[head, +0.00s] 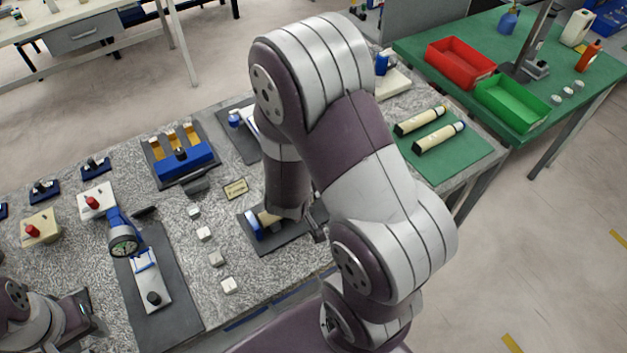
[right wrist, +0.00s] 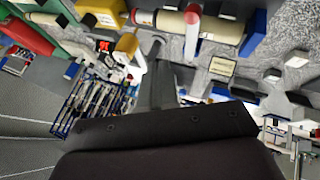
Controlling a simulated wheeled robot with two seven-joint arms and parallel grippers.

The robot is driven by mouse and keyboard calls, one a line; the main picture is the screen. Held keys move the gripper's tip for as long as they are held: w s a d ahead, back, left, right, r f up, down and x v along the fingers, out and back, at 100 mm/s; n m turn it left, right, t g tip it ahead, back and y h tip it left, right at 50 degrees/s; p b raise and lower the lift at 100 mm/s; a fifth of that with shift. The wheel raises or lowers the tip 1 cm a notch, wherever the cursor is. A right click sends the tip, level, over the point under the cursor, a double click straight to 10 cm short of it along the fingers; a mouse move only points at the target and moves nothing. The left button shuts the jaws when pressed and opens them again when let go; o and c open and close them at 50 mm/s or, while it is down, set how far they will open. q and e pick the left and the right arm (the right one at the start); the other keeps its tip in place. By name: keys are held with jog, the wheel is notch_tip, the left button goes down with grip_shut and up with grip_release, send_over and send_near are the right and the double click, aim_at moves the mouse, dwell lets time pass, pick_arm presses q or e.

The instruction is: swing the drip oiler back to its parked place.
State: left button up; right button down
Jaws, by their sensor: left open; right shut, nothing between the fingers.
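A blue arm with a round, dark-rimmed pale face (head: 123,243) appears to be the drip oiler. It extends from a pale block with a red knob (head: 95,202) and lies over the far end of a long dark mat, beside a white-and-blue fixture with a black knob (head: 153,284). I cannot tell where its parked place is. My left gripper (head: 84,312) is open at the lower left, left of that mat and apart from the oiler. My right gripper's fingers (right wrist: 158,65) are shut and empty in the right wrist view; my right arm mostly hides it in the head view.
A blue rack with yellow pieces (head: 183,158), small white blocks (head: 204,234) and a label plate (head: 235,188) stand on the speckled bench. A cream cylinder (right wrist: 170,20) lies near my right gripper. Red (head: 461,62) and green (head: 513,101) bins sit on the green table.

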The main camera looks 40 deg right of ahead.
jog(key=w+d+f, duration=0.3)
jog(key=d+f, duration=0.2)
jog(key=d, duration=0.1)
jog(key=shift+w+d, duration=0.2)
jog(key=shift+d, duration=0.1)
jog(key=shift+a, duration=0.1)
